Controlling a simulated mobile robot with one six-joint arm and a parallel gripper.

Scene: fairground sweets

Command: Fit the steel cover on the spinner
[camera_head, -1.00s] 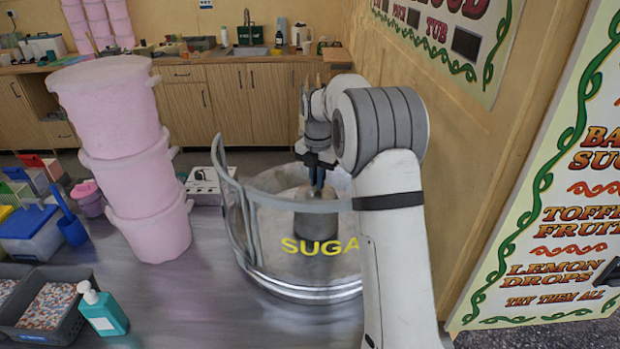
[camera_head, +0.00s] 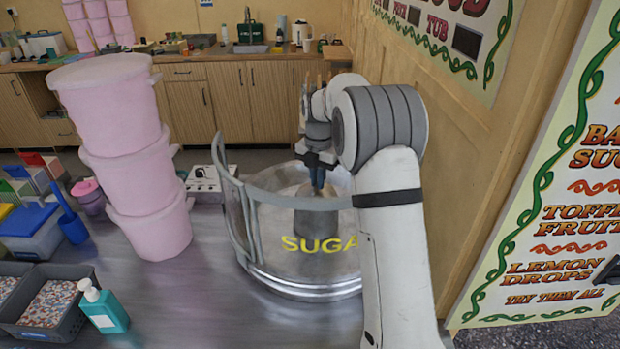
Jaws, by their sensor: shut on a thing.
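My gripper (camera_head: 318,184) points down over the middle of the round, clear-walled floss machine (camera_head: 310,291) with yellow "SUGA" lettering. The spinner itself is hidden under or behind the cover. I cannot tell whether the cover touches it.
Stacked pink tubs (camera_head: 135,160) stand left of the machine. A white box with sockets or knobs (camera_head: 203,184) sits behind it. A teal bottle (camera_head: 104,310) and grey sprinkle trays (camera_head: 50,304) are at front left. A wooden wall (camera_head: 465,170) closes the right side.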

